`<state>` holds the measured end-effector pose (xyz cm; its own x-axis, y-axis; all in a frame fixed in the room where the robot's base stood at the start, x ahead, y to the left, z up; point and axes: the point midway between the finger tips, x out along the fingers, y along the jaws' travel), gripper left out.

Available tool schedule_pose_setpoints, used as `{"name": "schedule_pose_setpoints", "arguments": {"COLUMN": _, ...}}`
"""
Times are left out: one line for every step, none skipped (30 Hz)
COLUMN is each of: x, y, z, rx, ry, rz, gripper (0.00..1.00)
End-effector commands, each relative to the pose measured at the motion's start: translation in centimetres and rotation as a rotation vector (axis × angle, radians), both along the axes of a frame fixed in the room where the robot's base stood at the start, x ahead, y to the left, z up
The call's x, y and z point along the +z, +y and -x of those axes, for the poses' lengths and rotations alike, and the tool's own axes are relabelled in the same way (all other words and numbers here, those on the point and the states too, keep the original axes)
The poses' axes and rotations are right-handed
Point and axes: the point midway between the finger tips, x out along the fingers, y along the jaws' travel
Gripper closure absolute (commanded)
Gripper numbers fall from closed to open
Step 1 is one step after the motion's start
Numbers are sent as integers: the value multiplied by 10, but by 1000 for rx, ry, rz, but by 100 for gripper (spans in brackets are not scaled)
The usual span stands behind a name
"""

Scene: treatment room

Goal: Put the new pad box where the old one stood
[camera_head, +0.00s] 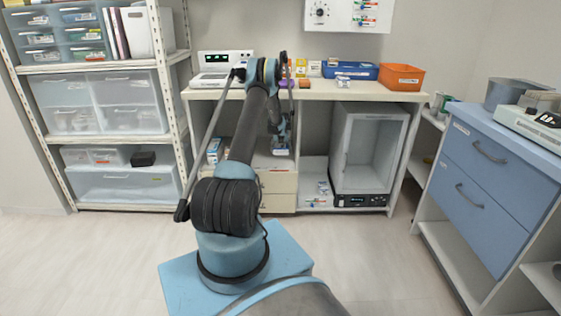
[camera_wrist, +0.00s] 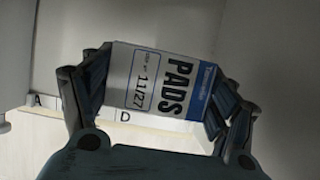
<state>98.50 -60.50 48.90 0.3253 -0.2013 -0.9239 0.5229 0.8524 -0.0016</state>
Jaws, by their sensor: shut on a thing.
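A white box (camera_wrist: 150,82) with a blue band, marked PADS and 11/27, is held between the fingers of my gripper (camera_wrist: 162,92) in the wrist view. The box sits tilted in that picture. Behind it is a pale shelf edge (camera_wrist: 48,115) with letter labels, of which A and D can be read. In the head view my gripper (camera_head: 280,138) is in front of the counter's lower part, with a small pale box (camera_head: 281,149) at its tips. My arm hides part of the shelf there. I cannot tell whether the held box touches the shelf.
The counter (camera_head: 310,92) bears a blue tray (camera_head: 362,71), an orange bin (camera_head: 401,78) and several small boxes. An open cabinet (camera_head: 369,150) stands under it. Small packages stand at the lower left (camera_head: 214,150) and lower middle (camera_head: 323,190). A blue drawer unit (camera_head: 500,165) is at right.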

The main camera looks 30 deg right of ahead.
Motion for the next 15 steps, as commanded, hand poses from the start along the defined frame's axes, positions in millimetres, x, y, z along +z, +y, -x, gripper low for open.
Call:
{"name": "schedule_pose_setpoints", "arguments": {"x": -9, "y": 0, "z": 0, "rx": 1, "ry": 0, "rz": 0, "gripper": 46}}
{"name": "schedule_pose_setpoints", "arguments": {"x": -14, "y": 1, "z": 0, "rx": 1, "ry": 0, "rz": 0, "gripper": 46}}
{"name": "schedule_pose_setpoints", "arguments": {"x": -19, "y": 1, "z": -1, "rx": 1, "ry": 0, "rz": 0, "gripper": 46}}
{"name": "schedule_pose_setpoints", "arguments": {"x": -21, "y": 1, "z": -1, "rx": 1, "ry": 0, "rz": 0, "gripper": 46}}
{"name": "schedule_pose_setpoints", "arguments": {"x": -24, "y": 1, "z": -1, "rx": 1, "ry": 0, "rz": 0, "gripper": 46}}
{"name": "schedule_pose_setpoints", "arguments": {"x": -26, "y": 1, "z": -1, "rx": 1, "ry": 0, "rz": 0, "gripper": 46}}
{"name": "schedule_pose_setpoints", "arguments": {"x": -28, "y": 1, "z": -1, "rx": 1, "ry": 0, "rz": 0, "gripper": 46}}
{"name": "schedule_pose_setpoints", "arguments": {"x": -31, "y": 1, "z": -1, "rx": 1, "ry": 0, "rz": 0, "gripper": 46}}
{"name": "schedule_pose_setpoints", "arguments": {"x": -35, "y": 1, "z": -1, "rx": 1, "ry": 0, "rz": 0, "gripper": 46}}
{"name": "schedule_pose_setpoints", "arguments": {"x": -38, "y": 1, "z": -1, "rx": 1, "ry": 0, "rz": 0, "gripper": 46}}
{"name": "schedule_pose_setpoints", "arguments": {"x": -42, "y": 2, "z": 0, "rx": 1, "ry": 0, "rz": 0, "gripper": 46}}
{"name": "schedule_pose_setpoints", "arguments": {"x": -47, "y": 2, "z": 0, "rx": 2, "ry": 0, "rz": 0, "gripper": 46}}
{"name": "schedule_pose_setpoints", "arguments": {"x": -52, "y": 2, "z": -1, "rx": 2, "ry": 0, "rz": 0, "gripper": 46}}
{"name": "schedule_pose_setpoints", "arguments": {"x": -55, "y": 1, "z": -1, "rx": 2, "ry": 0, "rz": 0, "gripper": 46}}
{"name": "schedule_pose_setpoints", "arguments": {"x": -59, "y": 1, "z": -1, "rx": 2, "ry": 0, "rz": 0, "gripper": 46}}
